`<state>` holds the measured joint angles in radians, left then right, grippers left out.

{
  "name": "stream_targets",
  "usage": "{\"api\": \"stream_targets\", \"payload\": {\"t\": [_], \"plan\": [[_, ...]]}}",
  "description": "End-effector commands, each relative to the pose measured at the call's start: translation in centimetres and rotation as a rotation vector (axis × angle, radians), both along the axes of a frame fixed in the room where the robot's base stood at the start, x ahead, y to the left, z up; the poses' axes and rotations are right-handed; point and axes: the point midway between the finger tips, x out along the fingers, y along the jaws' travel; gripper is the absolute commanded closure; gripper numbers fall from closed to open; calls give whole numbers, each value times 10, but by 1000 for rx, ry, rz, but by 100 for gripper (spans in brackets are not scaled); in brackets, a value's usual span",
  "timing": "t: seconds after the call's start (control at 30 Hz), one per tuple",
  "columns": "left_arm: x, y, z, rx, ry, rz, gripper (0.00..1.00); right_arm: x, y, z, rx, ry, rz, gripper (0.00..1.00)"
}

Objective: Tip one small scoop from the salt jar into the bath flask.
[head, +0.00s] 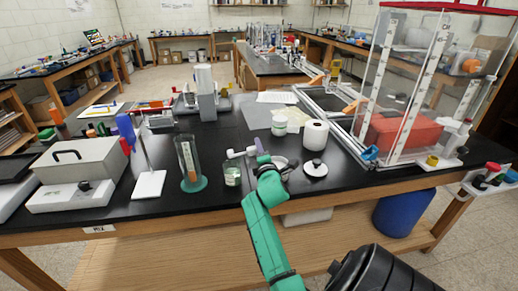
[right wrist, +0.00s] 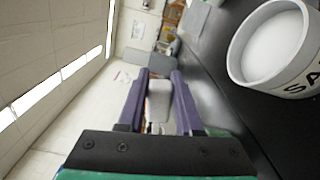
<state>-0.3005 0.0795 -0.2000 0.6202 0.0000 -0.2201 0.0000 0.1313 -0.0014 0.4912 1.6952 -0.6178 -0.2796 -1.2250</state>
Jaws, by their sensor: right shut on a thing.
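My right gripper (head: 261,150), with purple fingers, is shut on a whitish scoop (head: 240,152). In the right wrist view the scoop's pale handle (right wrist: 158,100) lies between the fingers. The scoop points left, near and above a small glass vessel (head: 232,174) that looks like the bath flask; I cannot tell whether it is directly over the mouth. Whether the scoop holds salt cannot be seen. My left gripper is not in view.
A tall cylinder on a teal base (head: 190,182) and a white stand (head: 149,184) are to the left. A framed clear enclosure (head: 410,85) fills the right.

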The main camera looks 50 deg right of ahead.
Motion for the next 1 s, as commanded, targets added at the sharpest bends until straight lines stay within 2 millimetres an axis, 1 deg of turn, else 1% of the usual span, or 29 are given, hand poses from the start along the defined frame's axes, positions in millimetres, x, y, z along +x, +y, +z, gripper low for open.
{"api": "stream_targets", "payload": {"t": [0.17, 0.27, 0.33, 0.47, 0.57, 0.7, 0.77, 1.0], "plan": [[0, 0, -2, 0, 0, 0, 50, 0, 0, 1, -8, 5, 0, 100], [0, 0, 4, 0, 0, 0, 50, 1, 2, 9, -53, 38, 1, 100], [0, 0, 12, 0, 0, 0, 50, 3, 5, 18, -124, 91, 0, 100], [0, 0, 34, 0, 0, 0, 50, 9, 13, 42, -326, 246, 1, 100], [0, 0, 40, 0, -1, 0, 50, 19, 25, 50, -490, 370, 3, 100], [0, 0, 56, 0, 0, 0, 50, 31, 41, 67, -716, 542, 2, 100], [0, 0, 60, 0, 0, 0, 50, 37, 49, 67, -806, 609, 2, 100], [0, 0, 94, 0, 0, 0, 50, 58, 77, 79, -1096, 830, 1, 100]]}}
